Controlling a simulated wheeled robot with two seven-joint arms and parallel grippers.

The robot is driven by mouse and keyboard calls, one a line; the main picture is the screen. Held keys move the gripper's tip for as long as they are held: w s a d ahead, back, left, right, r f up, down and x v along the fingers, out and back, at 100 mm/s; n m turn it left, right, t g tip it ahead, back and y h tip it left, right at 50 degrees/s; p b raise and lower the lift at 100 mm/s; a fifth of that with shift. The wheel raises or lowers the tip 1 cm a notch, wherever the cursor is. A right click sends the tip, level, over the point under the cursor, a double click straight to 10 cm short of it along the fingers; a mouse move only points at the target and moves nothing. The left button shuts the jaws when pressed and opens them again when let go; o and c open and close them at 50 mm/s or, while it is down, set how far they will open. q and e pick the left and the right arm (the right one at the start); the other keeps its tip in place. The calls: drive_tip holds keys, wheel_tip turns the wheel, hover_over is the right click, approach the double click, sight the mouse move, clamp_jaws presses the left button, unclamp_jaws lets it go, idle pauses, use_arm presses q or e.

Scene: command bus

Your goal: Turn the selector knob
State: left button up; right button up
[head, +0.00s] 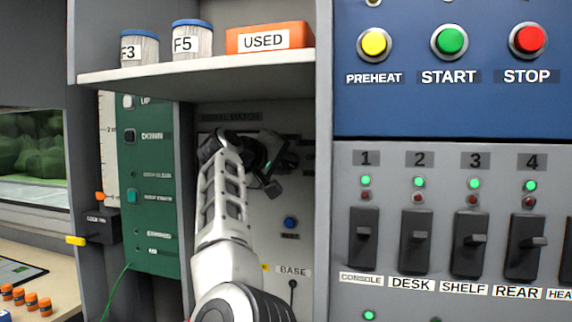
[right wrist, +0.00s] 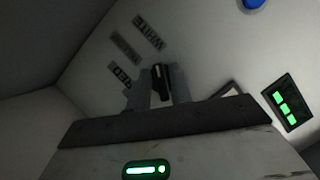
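The selector knob (right wrist: 158,73) is a small dark handle on the pale panel in the right wrist view, beside labels reading WHITE, RED and one I cannot read clearly. My right gripper (right wrist: 158,92) has its two grey fingers on either side of the knob, with no clear gap showing. In the head view my right gripper (head: 268,172) is inside the recess at the panel, under a dim label strip. My own arm and wrist hide the knob there. My left gripper is in neither view.
A shelf (head: 200,73) with canisters and an orange USED box (head: 268,38) hangs over the recess. A blue button (head: 290,223) and a BASE switch (head: 292,292) are low on the same panel. Black switches (head: 417,242) line the right panel. A lit green display (right wrist: 287,103) is nearby.

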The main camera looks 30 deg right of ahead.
drive_tip(key=shift+o, duration=0.6)
drive_tip(key=shift+a, duration=0.1)
